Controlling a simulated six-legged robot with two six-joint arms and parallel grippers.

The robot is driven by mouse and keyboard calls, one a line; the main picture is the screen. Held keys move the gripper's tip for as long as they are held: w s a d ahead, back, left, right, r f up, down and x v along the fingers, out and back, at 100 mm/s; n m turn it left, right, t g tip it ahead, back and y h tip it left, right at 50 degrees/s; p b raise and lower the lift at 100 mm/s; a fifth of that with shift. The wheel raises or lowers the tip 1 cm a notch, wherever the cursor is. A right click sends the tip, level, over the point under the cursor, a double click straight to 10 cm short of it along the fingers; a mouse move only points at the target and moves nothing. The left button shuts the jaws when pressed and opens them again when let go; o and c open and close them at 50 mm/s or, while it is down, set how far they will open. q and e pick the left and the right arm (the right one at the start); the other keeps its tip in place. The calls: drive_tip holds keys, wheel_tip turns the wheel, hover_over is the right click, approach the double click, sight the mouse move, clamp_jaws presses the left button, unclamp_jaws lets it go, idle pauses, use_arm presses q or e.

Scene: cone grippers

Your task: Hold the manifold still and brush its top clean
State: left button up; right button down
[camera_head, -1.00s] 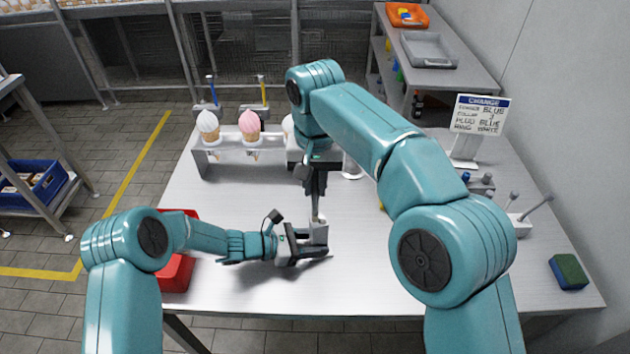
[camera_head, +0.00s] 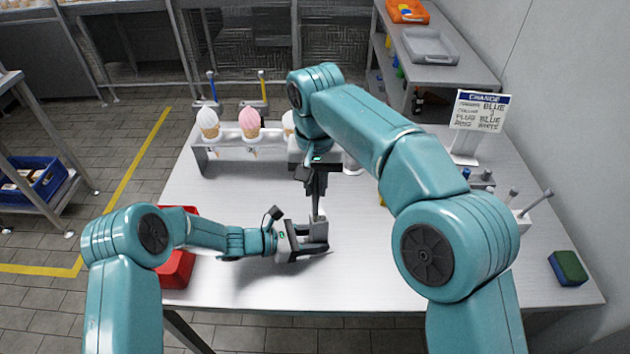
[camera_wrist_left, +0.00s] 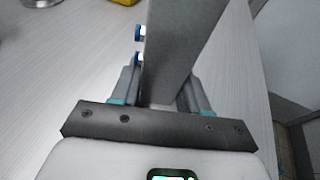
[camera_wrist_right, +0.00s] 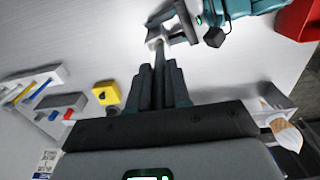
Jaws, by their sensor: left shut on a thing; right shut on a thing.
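The manifold is a grey block (camera_head: 319,231) near the middle of the table. My left gripper (camera_head: 312,240) is shut on it from the left; in the left wrist view its grey body (camera_wrist_left: 182,45), with blue-tipped fittings on one side, stands between the fingers. My right gripper (camera_head: 316,188) points down above the manifold, shut on a thin brush handle (camera_wrist_right: 159,58). The brush's lower end is at the manifold's top; I cannot tell whether the bristles touch it. The bristles are mostly hidden by the gripper and too small to make out.
A white rack (camera_head: 230,158) with ice-cream cones stands at the back left. A red bin (camera_head: 178,268) is by my left arm. A sign (camera_head: 479,111), a holder with upright tools and a blue-green sponge (camera_head: 568,268) are at the right. The front table is clear.

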drive_tip(key=shift+w+d+r, duration=0.1)
drive_tip(key=shift+w+d, duration=0.05)
drive_tip(key=shift+d, duration=0.4)
drive_tip(key=shift+w+d, duration=0.15)
drive_tip(key=shift+d, duration=0.35)
drive_tip(key=shift+a, duration=0.1)
drive_tip(key=shift+s+a, duration=0.2)
drive_tip(key=shift+a, duration=0.3)
drive_tip(key=shift+s+a, duration=0.15)
drive_tip(key=shift+a, duration=0.35)
drive_tip(key=shift+d, duration=0.1)
drive_tip(key=shift+w+d, duration=0.2)
drive_tip(key=shift+d, duration=0.3)
drive_tip(key=shift+w+d, duration=0.15)
drive_tip(key=shift+d, duration=0.35)
drive_tip(key=shift+a, duration=0.1)
drive_tip(key=shift+s+a, duration=0.2)
drive_tip(key=shift+a, duration=0.3)
drive_tip(key=shift+s+a, duration=0.15)
drive_tip(key=shift+a, duration=0.35)
